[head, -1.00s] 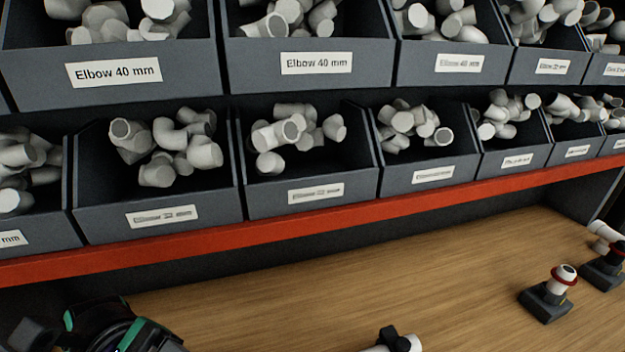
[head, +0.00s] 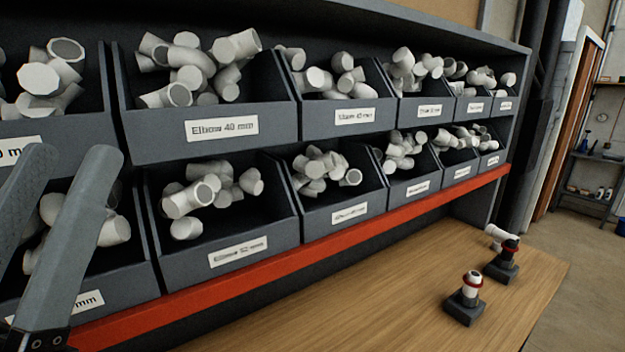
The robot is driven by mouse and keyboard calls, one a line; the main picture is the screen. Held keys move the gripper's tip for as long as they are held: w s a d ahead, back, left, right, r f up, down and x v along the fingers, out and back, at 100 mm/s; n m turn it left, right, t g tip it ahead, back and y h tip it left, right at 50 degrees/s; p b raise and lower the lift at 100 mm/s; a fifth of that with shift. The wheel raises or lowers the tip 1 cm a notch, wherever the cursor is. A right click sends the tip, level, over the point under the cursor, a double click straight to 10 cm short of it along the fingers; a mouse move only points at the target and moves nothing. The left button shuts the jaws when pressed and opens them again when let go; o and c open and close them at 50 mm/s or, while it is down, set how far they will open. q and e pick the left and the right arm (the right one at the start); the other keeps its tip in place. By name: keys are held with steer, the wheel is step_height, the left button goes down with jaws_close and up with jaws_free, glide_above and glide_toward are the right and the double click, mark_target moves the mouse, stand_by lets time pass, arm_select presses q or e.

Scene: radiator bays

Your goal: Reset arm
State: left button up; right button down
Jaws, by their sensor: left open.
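My left gripper (head: 62,200) shows at the left edge of the head view. Its two grey fingers point up and stand apart, with nothing held between them. It is in front of the lower row of bins and hides part of the leftmost lower bin (head: 125,272). My right gripper is not in view.
Two rows of grey bins hold white pipe elbows, among them an "Elbow 40 mm" bin (head: 215,138). A red rail (head: 260,278) runs below them. On the wooden bench (head: 400,308), two dark stands (head: 463,309) (head: 501,272) hold white fittings. The bench's middle is clear.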

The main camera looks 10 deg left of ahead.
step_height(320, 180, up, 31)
steer(key=p, duration=2.8)
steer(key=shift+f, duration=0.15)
